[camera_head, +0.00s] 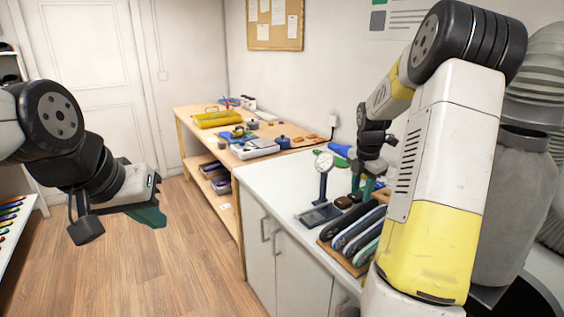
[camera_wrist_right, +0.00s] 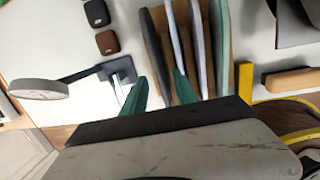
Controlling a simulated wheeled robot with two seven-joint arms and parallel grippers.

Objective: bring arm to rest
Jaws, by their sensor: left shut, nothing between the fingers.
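My left gripper (camera_head: 152,215) hangs over the wood floor at the left of the head view, with its green fingers closed and empty, away from any furniture. My right gripper (camera_head: 369,187) is over the white counter, partly hidden behind my right arm. In the right wrist view its two green fingers (camera_wrist_right: 158,88) stand apart, with a gap between them. Several insoles (camera_head: 356,235) stand in a row in a wooden rack (camera_head: 330,254) on the counter. In the wrist view the insoles (camera_wrist_right: 197,45) lie beyond the fingertips; I cannot tell whether a finger touches one.
A dial gauge (camera_head: 323,163) on a stand and small dark brown blocks (camera_wrist_right: 107,42) are close to my right gripper. A wooden bench (camera_head: 186,128) with a yellow case (camera_head: 217,119) stands farther back. The floor (camera_head: 150,270) around my left gripper is clear.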

